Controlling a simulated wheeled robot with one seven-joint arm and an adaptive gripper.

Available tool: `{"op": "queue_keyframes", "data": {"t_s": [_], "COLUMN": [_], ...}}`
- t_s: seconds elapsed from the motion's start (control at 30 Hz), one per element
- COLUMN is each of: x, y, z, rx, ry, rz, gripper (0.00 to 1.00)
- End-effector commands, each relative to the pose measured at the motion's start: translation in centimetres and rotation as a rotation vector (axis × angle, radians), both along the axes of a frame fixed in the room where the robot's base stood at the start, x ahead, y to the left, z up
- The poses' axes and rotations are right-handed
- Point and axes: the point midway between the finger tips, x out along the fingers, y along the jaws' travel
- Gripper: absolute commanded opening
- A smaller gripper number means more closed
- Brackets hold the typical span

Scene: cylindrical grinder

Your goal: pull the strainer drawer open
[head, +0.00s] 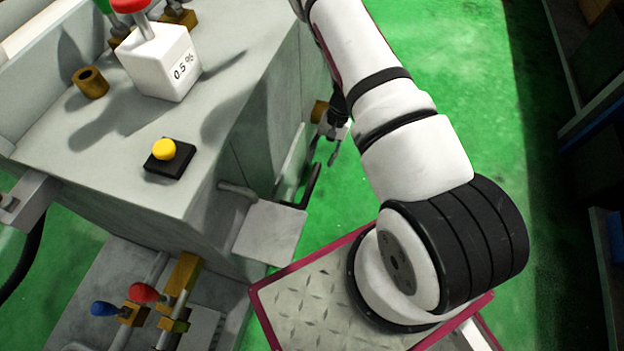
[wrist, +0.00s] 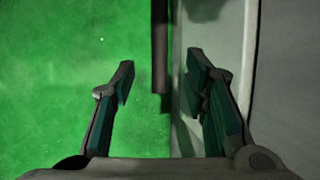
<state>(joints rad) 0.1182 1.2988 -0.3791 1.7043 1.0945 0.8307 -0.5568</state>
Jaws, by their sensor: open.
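The strainer drawer appears as a pale upright panel (head: 291,160) on the machine's right side, with a black bar handle (head: 314,186) in front of it. My gripper (head: 323,161) is open just above and beside the handle, partly behind my own arm. In the wrist view the dark handle bar (wrist: 160,45) runs down between the lines of my two open fingers (wrist: 160,78). The pale drawer front (wrist: 182,40) stands to its right, by the right finger. I cannot tell whether either finger touches the bar. The drawer's inside is hidden.
A grey flat plate (head: 269,232) juts from the machine near the drawer. The machine top holds a white block marked 0.5 % (head: 160,62) and a yellow button (head: 164,150). Red and blue valve levers (head: 143,293) sit low at left. Green floor right of the handle is clear.

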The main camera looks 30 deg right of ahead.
Motion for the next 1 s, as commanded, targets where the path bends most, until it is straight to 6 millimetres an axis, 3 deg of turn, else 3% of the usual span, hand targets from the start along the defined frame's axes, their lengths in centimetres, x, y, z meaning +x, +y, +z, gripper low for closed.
{"op": "queue_keyframes", "data": {"t_s": [0.2,0.43,0.6,0.93,1.0], "x": [-0.8,-1.2,-1.4,-1.4,-1.4], "y": [1.8,3.2,3.7,3.8,3.8], "z": [-4.4,-7.4,-8.4,-8.6,-8.6], "rx": [-0.001,-0.001,-0.001,0.000,0.000], "ry": [0.003,0.001,0.001,0.000,0.000], "rz": [0.002,0.002,0.000,0.001,0.001], "gripper": [0.41,0.41,0.41,0.41,0.25]}}
